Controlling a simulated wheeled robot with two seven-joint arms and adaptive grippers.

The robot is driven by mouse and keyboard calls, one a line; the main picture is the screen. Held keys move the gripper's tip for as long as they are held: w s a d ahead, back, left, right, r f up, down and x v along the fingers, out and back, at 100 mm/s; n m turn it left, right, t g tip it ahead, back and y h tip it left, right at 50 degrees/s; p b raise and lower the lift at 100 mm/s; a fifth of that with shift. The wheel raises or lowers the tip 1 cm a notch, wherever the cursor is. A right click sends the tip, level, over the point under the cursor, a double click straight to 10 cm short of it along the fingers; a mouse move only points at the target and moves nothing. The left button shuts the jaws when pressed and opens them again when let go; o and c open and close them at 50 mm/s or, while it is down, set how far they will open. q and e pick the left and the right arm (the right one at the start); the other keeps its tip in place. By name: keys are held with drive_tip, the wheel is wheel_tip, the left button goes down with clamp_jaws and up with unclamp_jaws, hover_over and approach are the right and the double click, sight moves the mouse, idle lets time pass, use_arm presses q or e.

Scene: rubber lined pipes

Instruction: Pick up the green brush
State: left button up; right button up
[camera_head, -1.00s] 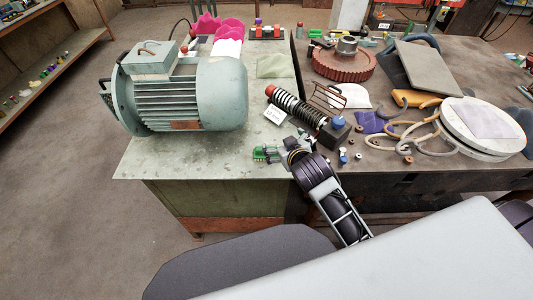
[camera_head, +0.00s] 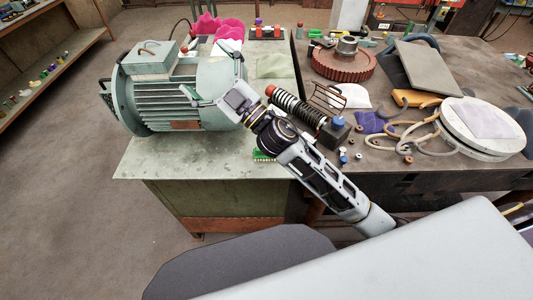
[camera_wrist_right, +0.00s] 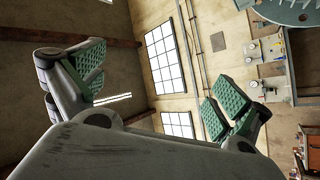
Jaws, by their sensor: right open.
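The green brush (camera_head: 262,156) lies on the table near its front edge, partly hidden behind my right arm, so only a small green patch shows. My right gripper (camera_head: 212,80) is open, up and left of the brush, in front of the grey-green motor in the head view. In the right wrist view, its two fingers with green ridged pads (camera_wrist_right: 155,88) are spread wide with nothing between them; the brush does not show there. My left gripper is not in view.
The large motor (camera_head: 165,98) stands on the left table. A black spring damper (camera_head: 297,107) lies right of my arm. A red-brown gear (camera_head: 344,66), several hoses and a round white lid (camera_head: 480,138) crowd the right table.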

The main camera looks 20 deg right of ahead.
drive_tip(key=s+a+f+n+g+y, duration=0.1)
drive_tip(key=s+a+n+g+y, duration=0.55)
drive_tip(key=a+n+g, duration=0.6)
drive_tip(key=n+g+h, duration=0.4)
drive_tip(key=g+h, duration=0.2)
drive_tip(key=h, duration=1.5)
hover_over(267, 152)
drive_tip(key=w, duration=0.1)
wheel_tip(267, 152, down, 19)
drive_tip(key=shift+h, duration=0.25)
wheel_tip(267, 152, down, 7)
drive_tip(key=shift+f+p, duration=0.15)
drive_tip(key=shift+p, duration=0.25)
drive_tip(key=shift+w+f, duration=0.1)
drive_tip(key=shift+f, duration=0.45)
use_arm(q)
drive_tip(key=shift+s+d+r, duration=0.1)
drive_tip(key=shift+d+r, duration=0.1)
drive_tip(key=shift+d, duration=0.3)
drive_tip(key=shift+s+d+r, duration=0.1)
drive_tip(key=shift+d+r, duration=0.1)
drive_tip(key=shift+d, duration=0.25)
